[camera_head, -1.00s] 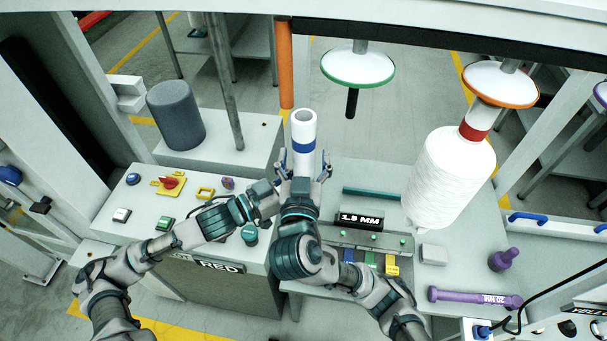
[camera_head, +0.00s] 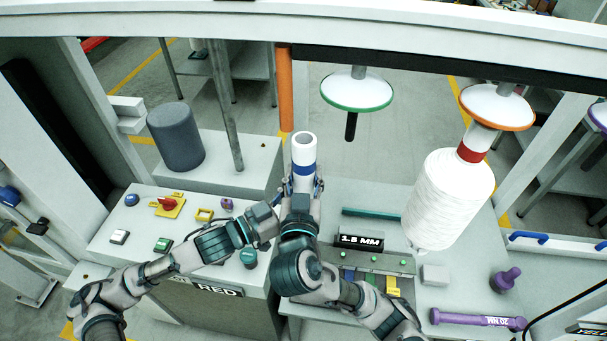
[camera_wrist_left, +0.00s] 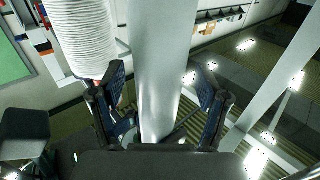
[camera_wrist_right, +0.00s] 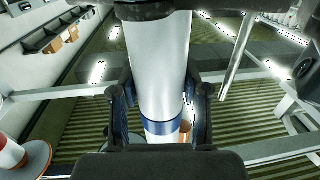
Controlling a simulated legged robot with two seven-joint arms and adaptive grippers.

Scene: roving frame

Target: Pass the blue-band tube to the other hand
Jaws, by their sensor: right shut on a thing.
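The blue-band tube (camera_head: 304,149) is white and hollow with a blue band, and stands nearly upright in the middle of the head view. My right gripper (camera_head: 304,186) is shut on it; in the right wrist view its fingers (camera_wrist_right: 160,110) flank the tube near the blue band (camera_wrist_right: 168,130). My left gripper (camera_head: 281,207) reaches in from the left beside the right hand, its fingertips mostly hidden in the head view. In the left wrist view its fingers (camera_wrist_left: 162,90) stand apart on either side of the tube (camera_wrist_left: 162,60), with a gap on the right.
A control panel (camera_head: 190,226) with buttons and a red knob (camera_head: 167,203) lies to the left, with a grey cylinder (camera_head: 176,136) behind. A large white spool (camera_head: 450,200) hangs at right. A green-rimmed disc (camera_head: 357,88) hangs behind. Purple tool (camera_head: 478,319) lies lower right.

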